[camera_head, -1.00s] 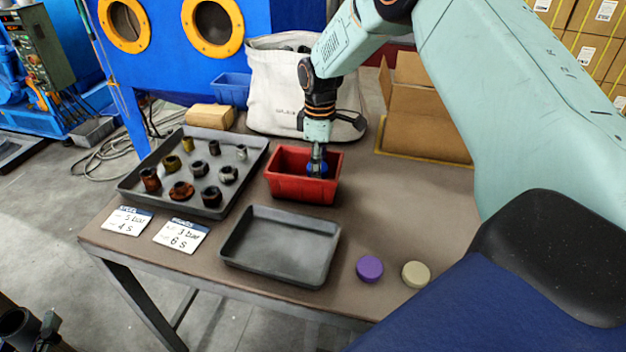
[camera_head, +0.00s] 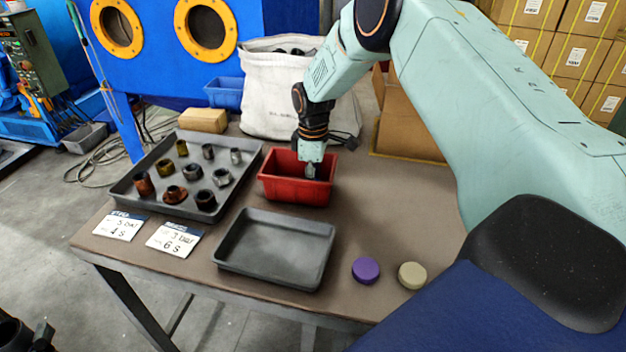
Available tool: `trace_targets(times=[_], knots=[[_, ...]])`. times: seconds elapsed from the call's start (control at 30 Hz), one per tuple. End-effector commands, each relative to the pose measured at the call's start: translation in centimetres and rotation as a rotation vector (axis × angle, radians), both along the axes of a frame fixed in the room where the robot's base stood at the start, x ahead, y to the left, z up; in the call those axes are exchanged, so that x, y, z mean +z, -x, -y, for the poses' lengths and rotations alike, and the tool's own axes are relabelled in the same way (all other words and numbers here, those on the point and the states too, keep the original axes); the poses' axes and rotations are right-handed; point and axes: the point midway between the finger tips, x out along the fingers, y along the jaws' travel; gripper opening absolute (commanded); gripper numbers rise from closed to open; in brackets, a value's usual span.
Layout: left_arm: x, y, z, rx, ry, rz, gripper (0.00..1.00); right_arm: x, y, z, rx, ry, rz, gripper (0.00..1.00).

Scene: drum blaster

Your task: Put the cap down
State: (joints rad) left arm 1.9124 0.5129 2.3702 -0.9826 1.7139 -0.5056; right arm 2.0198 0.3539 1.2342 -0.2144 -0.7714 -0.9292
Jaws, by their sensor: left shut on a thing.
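My left gripper (camera_head: 312,172) reaches down into the red bin (camera_head: 297,192) on the table, toward its right end. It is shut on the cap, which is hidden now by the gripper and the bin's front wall. A purple cap (camera_head: 366,270) and a beige cap (camera_head: 412,275) lie side by side on the table at the front right, apart from the gripper. My right gripper is not in view.
An empty grey tray (camera_head: 275,250) lies in front of the bin. A larger tray (camera_head: 160,202) with several metal fittings is to its left, with two label cards in front. A white sack (camera_head: 272,95) stands behind. The table right of the bin is clear.

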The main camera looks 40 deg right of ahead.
Motion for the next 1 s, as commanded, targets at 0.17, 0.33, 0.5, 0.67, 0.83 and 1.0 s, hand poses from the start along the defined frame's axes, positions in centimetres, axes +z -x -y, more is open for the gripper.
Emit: trace_targets(times=[0.17, 0.33, 0.5, 0.67, 0.83, 1.0], knots=[[0.1, 0.0, 0.0, 0.0, 0.001, 0.002, 0.0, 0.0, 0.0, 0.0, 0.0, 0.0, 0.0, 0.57], [0.3, 0.0, 0.0, 0.0, 0.001, 0.002, 0.0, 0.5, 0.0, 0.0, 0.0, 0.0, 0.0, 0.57], [0.9, 0.0, 0.0, 0.0, 0.001, 0.002, 0.0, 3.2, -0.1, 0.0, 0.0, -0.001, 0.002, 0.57], [1.6, 0.0, 0.0, 0.0, 0.001, 0.002, 0.0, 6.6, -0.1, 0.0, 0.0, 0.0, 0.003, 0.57], [2.1, 0.0, 0.0, 0.0, 0.001, 0.002, 0.0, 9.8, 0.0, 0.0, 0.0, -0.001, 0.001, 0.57], [2.4, 0.0, 0.0, 0.0, 0.001, 0.002, 0.0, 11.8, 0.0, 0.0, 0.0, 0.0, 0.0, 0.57]])
